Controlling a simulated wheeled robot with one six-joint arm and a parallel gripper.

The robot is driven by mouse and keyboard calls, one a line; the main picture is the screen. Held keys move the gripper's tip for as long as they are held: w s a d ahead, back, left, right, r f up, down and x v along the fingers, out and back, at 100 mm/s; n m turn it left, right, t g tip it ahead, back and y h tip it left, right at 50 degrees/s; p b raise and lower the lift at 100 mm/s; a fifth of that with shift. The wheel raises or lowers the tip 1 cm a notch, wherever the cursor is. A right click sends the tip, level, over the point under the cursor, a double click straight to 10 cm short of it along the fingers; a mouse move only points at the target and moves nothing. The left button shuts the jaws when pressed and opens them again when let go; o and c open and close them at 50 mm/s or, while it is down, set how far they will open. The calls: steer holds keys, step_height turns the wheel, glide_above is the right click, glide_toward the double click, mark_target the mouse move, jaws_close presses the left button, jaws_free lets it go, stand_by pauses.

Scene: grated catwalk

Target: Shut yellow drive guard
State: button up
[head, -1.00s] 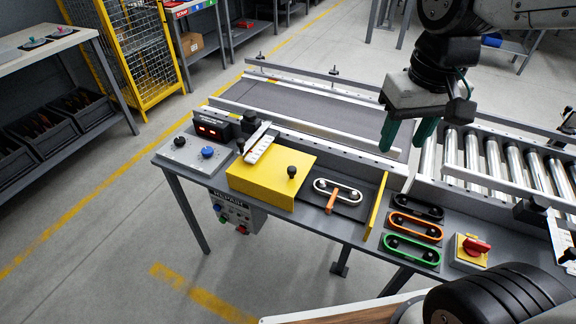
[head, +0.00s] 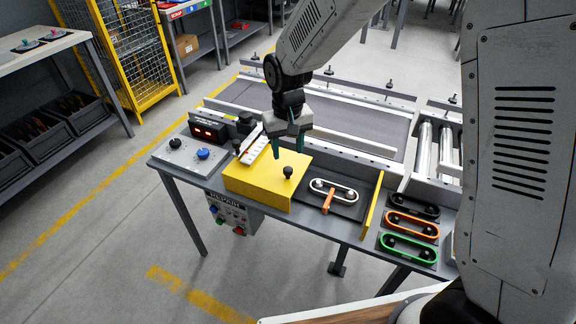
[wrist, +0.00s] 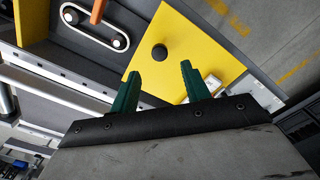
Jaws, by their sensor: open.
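The yellow drive guard (head: 264,184) is a box-like cover with a black knob (head: 288,172) on top near its right edge. To its right, a white belt loop on two pulleys (head: 334,190) lies exposed on a dark plate, with an orange lever (head: 328,202) beside it. A thin yellow upright plate (head: 373,205) stands right of the plate. My gripper (head: 286,148) is open and empty above the guard, close to the knob. In the wrist view the knob (wrist: 159,53) shows just beyond the gap between the green fingertips (wrist: 160,72).
Black, orange and green belt loops (head: 408,226) lie at the bench's right. The conveyor (head: 340,110) runs behind.

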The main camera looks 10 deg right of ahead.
mark_target(288, 169)
step_height(288, 169, down, 7)
steer(key=shift+f, duration=0.1)
stand_by(0.3)
jaws_close()
